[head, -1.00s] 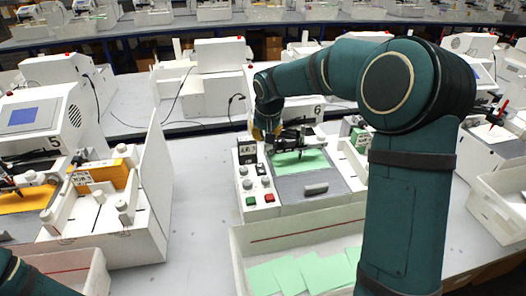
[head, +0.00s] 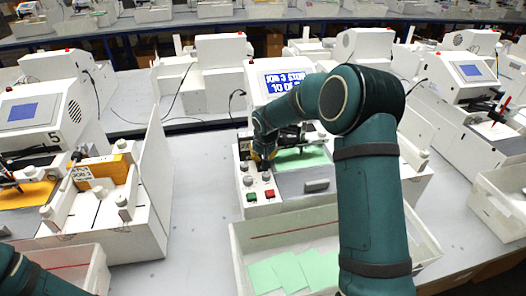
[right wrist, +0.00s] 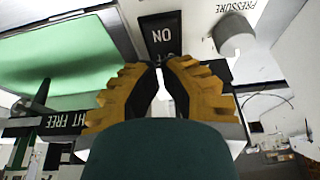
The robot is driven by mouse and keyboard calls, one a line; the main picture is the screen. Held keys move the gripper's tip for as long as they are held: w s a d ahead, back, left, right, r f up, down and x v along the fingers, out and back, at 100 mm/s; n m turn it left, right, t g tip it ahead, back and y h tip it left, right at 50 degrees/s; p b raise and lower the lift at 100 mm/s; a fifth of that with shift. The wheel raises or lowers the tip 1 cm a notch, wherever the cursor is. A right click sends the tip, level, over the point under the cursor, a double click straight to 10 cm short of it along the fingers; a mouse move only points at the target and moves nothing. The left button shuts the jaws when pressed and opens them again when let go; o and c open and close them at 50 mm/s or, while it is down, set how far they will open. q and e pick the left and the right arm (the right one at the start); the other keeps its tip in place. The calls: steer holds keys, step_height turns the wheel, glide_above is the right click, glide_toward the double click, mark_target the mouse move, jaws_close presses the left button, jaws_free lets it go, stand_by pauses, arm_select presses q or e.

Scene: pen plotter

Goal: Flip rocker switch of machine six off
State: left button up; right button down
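Machine six (head: 290,187) stands in the middle of the head view, white, with a green sheet on its bed and its control panel on the left. Its black rocker switch (head: 244,147) is at the panel's upper left, partly hidden by my right gripper (head: 263,152). In the right wrist view the switch (right wrist: 162,33) shows "ON" upside down, just beyond the yellow fingertips of my right gripper (right wrist: 162,66). These fingertips are drawn together with nothing held between them. I cannot tell whether they touch the switch. My left gripper is out of view.
A grey knob (right wrist: 233,34) marked "PRESSURE" is beside the switch. Green and red buttons (head: 269,194) are lower on the panel. A white tray (head: 240,262) with green sheets stands in front. Machine five (head: 38,110) is at left, with bare table between.

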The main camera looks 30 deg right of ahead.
arm_select(q)
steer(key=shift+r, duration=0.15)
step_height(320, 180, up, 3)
steer(key=p, duration=0.3)
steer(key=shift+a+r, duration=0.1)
arm_select(e)
steer(key=shift+w+d+f+g, duration=0.1)
steer(key=shift+w+f+g, duration=0.15)
steer(key=shift+g, duration=0.35)
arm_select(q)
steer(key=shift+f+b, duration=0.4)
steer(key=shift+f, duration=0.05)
arm_select(e)
steer(key=shift+s+f, duration=0.1)
steer(key=shift+f, duration=0.1)
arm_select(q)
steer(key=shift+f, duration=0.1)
arm_select(e)
steer(key=shift+s+a+r, duration=0.2)
steer(key=shift+s+r, duration=0.2)
steer(key=shift+s, duration=0.3)
